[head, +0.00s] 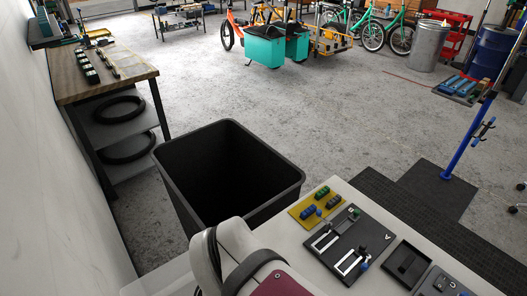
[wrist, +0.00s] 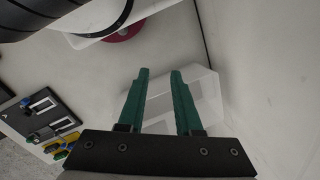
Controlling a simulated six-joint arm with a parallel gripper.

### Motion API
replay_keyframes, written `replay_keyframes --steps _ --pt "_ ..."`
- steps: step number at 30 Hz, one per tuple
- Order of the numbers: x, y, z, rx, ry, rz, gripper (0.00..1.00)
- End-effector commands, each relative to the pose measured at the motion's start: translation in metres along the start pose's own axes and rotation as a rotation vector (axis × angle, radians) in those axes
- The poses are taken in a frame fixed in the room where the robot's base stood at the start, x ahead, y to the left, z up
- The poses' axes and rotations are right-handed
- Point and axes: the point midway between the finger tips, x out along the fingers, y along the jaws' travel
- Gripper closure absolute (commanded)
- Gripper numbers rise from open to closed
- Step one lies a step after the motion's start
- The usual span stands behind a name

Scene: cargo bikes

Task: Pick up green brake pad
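The green brake pad (head: 322,192) lies on a yellow mat (head: 298,211) at the left part of the white bench in the head view. A blue pad (head: 308,211) and a dark, yellowish pad (head: 334,201) lie beside it. My gripper (wrist: 160,72) shows in the wrist view with two teal fingers apart and nothing between them. It is away from the pads, over a pale, translucent box-like shape. My gripper's fingers are not visible in the head view.
A black fixture board (head: 326,266) with white brackets lies next to the mat. A black tray (head: 408,264) is to its right. A large open black bin (head: 285,187) stands beyond the bench. A pale wall (wrist: 265,60) is close on the right in the wrist view.

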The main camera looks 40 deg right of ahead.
Motion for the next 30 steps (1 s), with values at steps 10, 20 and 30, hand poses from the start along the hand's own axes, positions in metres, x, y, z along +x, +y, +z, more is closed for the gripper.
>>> replay_keyframes --steps 10,20,30 --pt "-0.007 0.060 -0.090 0.342 0.087 0.372 0.66" --pt "0.040 0.201 -0.348 0.774 0.805 0.887 0.66" --pt "0.089 0.251 -0.410 0.785 0.994 0.843 0.66"
